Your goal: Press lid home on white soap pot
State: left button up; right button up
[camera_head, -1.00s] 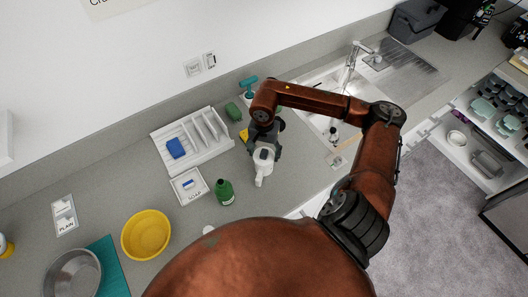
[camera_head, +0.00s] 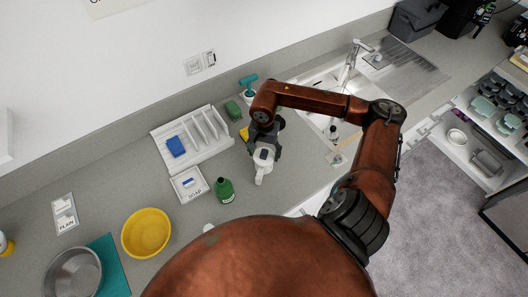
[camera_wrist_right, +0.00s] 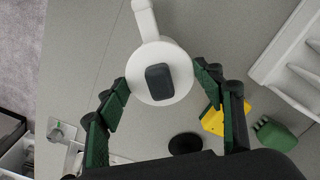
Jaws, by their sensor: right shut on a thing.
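The white soap pot (camera_head: 262,167) stands at the counter's middle, with a spout or handle pointing to the counter's front edge. In the right wrist view its round white top (camera_wrist_right: 172,97) carries a dark block (camera_wrist_right: 159,80). I cannot tell whether the lid sits fully down. My right gripper (camera_head: 264,149) is over the pot; in the wrist view its two green-padded fingers (camera_wrist_right: 163,80) close on the white round part from both sides. The pot's lower body is mostly hidden. My left gripper is not in view.
A green bottle (camera_head: 224,191) and a tray marked SOAP (camera_head: 190,195) stand to the left. Behind are a white rack (camera_head: 212,152), a green item (camera_head: 233,110) and a yellow item (camera_head: 244,134). The sink (camera_head: 318,100) lies to the right. A yellow bowl (camera_head: 146,233) is further left.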

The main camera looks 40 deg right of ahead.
jog(key=o, duration=1)
jog(key=shift+o, duration=0.2)
notch_tip(320, 180, up, 12)
dwell(0.4)
